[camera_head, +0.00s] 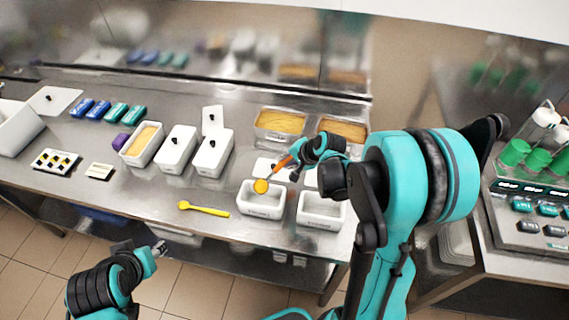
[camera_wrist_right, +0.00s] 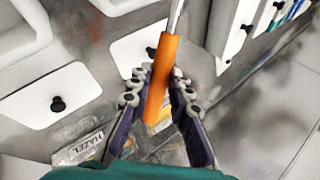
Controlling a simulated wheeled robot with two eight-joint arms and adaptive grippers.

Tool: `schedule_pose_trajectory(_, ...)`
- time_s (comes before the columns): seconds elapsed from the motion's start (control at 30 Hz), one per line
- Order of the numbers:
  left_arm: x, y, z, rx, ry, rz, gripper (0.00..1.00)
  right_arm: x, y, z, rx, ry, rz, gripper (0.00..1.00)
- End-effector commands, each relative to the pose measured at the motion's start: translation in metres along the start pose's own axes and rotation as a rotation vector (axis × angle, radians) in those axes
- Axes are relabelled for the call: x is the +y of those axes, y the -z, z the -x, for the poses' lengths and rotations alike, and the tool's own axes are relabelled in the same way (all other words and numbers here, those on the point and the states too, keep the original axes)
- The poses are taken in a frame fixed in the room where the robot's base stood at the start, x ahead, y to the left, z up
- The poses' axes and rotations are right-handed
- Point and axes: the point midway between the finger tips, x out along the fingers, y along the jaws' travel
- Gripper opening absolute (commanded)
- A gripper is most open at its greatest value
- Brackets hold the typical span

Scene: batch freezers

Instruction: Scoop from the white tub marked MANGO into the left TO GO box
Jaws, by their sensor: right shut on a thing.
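My right gripper (camera_head: 294,152) is shut on the orange handle of a scoop (camera_wrist_right: 160,80), also seen in the right wrist view (camera_wrist_right: 158,88). The scoop's round end, with a yellow-orange ball (camera_head: 261,186), is over the opening of the left white box (camera_head: 262,208) at the front. Whether it touches the box is unclear. The right white box (camera_head: 321,222) stands beside it and looks empty. Behind are two white tubs with yellow-orange contents, a left one (camera_head: 276,137) and a right one (camera_head: 364,128); I cannot read MANGO or TO GO. My left gripper (camera_head: 160,248) is low in front of the counter, its jaws unclear.
White lids with black knobs (camera_wrist_right: 55,103) lie between tubs and boxes. Further left are an open white tub (camera_head: 133,160) and lidded tubs (camera_head: 176,150). A yellow utensil (camera_head: 204,209) lies on the front counter.

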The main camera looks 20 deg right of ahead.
Motion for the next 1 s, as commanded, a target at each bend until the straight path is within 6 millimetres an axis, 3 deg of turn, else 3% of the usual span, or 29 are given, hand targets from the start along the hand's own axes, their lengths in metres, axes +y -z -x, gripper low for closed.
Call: schedule_pose_trajectory(1.0, 0.0, -0.065, -0.091, 0.0, 0.0, 0.0, 0.4, 0.021, -0.001, -0.008, 0.001, 0.524, -0.068, 0.0)
